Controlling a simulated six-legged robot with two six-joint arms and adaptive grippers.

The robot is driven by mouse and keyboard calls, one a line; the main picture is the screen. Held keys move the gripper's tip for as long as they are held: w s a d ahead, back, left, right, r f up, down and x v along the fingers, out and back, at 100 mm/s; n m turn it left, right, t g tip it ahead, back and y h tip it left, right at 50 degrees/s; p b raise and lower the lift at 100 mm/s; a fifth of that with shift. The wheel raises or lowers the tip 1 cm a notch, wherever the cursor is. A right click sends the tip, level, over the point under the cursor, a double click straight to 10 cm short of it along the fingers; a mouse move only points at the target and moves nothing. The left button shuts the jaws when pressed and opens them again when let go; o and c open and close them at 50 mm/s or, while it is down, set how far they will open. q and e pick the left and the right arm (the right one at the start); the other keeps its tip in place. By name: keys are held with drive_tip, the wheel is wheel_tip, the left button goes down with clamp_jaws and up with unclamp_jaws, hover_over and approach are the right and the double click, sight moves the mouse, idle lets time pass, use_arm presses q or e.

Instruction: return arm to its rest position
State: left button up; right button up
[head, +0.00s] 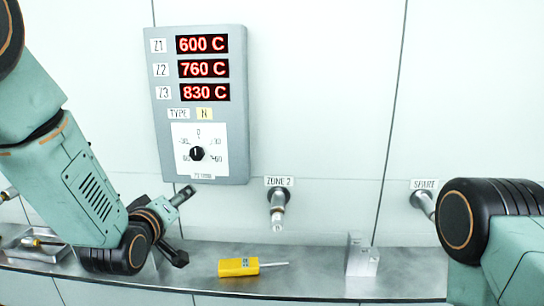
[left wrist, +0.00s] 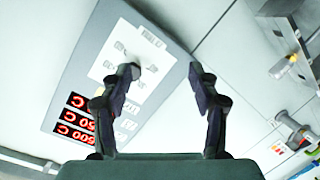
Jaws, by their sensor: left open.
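My left arm (head: 75,180) comes in from the left, bent down in front of the wall. Its gripper (head: 184,226) is in front of the wall below the grey panel, above the shelf, with its fingers apart. In the left wrist view the two dark fingers (left wrist: 162,72) are spread with nothing between them; the panel (left wrist: 85,75) lies behind and to the left, tilted. My right arm (head: 490,235) shows only as a link at the right edge; its gripper is out of view.
The grey panel (head: 237,120) shows 600, 760 and 830 C above a dial (head: 198,154). Ports labelled ZONE 2 (head: 277,205) and SPARE (head: 424,203) protrude from the wall.

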use_arm(q)
drive_tip(key=s+f+m+g+b, duration=0.15)
drive_tip(key=s+f, duration=0.25)
drive_tip(key=f, duration=0.5)
drive_tip(key=s+f+m+g+b, duration=0.1)
drive_tip(key=s+f+m+g, duration=0.15)
drive_tip(key=s+f, duration=0.4)
drive_tip(key=s+f+m+g+b, duration=0.3)
drive_tip(key=s+f+g+b, duration=0.5)
drive_tip(key=s+f, duration=2.2)
drive_tip(key=s+g, duration=0.2)
drive_tip(key=g, duration=0.1)
drive_tip(key=shift+s+g, duration=0.3)
drive_tip(key=shift+s, duration=0.1)
use_arm(e)
wheel_tip(320, 180, down, 11)
use_arm(q)
drive_tip(key=shift+c, duration=0.5)
use_arm(e)
drive_tip(key=shift+c, duration=0.5)
